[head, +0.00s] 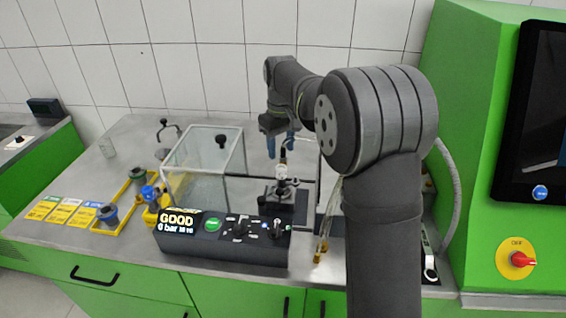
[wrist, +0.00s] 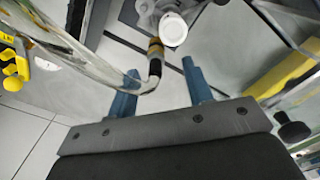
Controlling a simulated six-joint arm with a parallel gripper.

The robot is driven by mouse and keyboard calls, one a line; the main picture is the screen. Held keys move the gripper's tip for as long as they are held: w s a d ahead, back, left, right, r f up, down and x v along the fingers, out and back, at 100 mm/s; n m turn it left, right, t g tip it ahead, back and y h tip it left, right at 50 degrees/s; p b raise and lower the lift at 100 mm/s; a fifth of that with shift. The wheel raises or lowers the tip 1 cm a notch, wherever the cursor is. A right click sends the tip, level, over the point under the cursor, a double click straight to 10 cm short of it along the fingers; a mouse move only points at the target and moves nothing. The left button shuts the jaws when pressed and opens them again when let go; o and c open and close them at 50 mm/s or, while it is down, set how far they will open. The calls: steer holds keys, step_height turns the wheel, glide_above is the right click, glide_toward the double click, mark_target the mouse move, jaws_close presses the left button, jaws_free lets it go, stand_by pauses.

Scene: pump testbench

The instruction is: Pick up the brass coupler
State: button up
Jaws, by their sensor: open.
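A brass-coloured collar, which looks like the brass coupler (wrist: 155,47), sits on a dark bent hose end in the wrist view. It lies just beyond the fingertips, beside a round white cap (wrist: 173,30). In the head view a small brownish piece, perhaps the same coupler (head: 283,156), shows just above a white-topped fitting (head: 281,173). My gripper (head: 281,150) points down over it with its blue fingers apart. In the wrist view the gripper (wrist: 161,83) is open, with the dark hose end between the fingers and no grip on it.
A black control box (head: 222,238) with a "GOOD" display stands in front. A clear box (head: 205,165) is left of my gripper. A yellow tray (head: 118,213) with fittings lies farther left. Clear tubing (head: 326,220) hangs right of the fitting. A green cabinet (head: 462,110) bounds the right.

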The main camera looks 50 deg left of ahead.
mark_target(283, 156)
steer(key=shift+w+f, duration=0.15)
steer(key=shift+f, duration=1.35)
steer(key=shift+w+f, duration=0.1)
steer(key=shift+f, duration=1.4)
jaws_close()
